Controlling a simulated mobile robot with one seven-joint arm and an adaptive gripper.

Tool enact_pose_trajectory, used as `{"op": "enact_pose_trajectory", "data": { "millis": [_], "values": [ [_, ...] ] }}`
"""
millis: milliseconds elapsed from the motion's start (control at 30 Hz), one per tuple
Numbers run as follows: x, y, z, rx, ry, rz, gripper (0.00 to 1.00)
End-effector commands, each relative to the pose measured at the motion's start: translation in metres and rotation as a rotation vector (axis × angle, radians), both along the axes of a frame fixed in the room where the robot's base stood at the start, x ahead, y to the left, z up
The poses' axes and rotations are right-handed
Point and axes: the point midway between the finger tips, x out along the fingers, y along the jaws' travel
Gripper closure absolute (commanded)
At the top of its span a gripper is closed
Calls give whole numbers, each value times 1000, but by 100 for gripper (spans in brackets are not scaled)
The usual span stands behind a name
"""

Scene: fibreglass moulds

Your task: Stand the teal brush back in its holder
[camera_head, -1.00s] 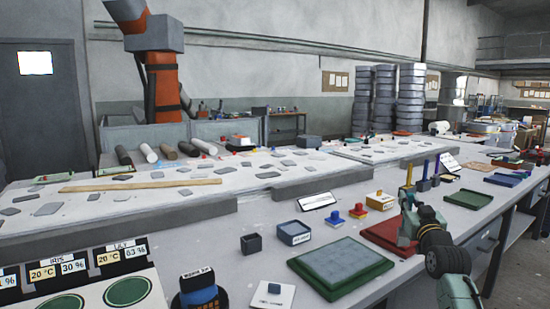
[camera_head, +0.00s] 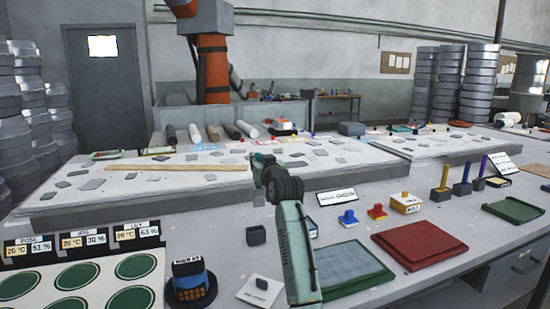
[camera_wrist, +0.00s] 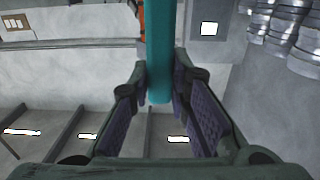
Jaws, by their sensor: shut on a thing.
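The teal brush shows in the wrist view as a long teal handle (camera_wrist: 160,50) between the two purple-padded fingers. My gripper (camera_wrist: 160,92) is shut on it. In the head view my gripper (camera_head: 262,163) is raised in front of the long white bench, and the brush is hard to make out there. A small dark block-like holder (camera_head: 257,235) stands on the grey table below my gripper, with nothing standing in it. Farther right, yellow (camera_head: 444,174), blue (camera_head: 466,170) and purple (camera_head: 483,166) upright handles stand in dark blocks.
A green-rimmed mat (camera_head: 350,268) and a red mat (camera_head: 420,243) lie on the table. A dark round device (camera_head: 190,285) and a white plate (camera_head: 260,290) are at the front.

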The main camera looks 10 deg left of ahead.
Motion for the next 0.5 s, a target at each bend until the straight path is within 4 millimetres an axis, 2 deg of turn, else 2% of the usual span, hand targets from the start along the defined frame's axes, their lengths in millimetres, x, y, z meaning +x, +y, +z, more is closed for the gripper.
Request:
{"op": "enact_pose_trajectory", "data": {
  "millis": [33,133,500],
  "values": [
    [-4,11,1,1,3,12,100],
    [-7,19,0,1,6,20,100],
    [-8,18,-1,0,6,21,100]
  ]
}}
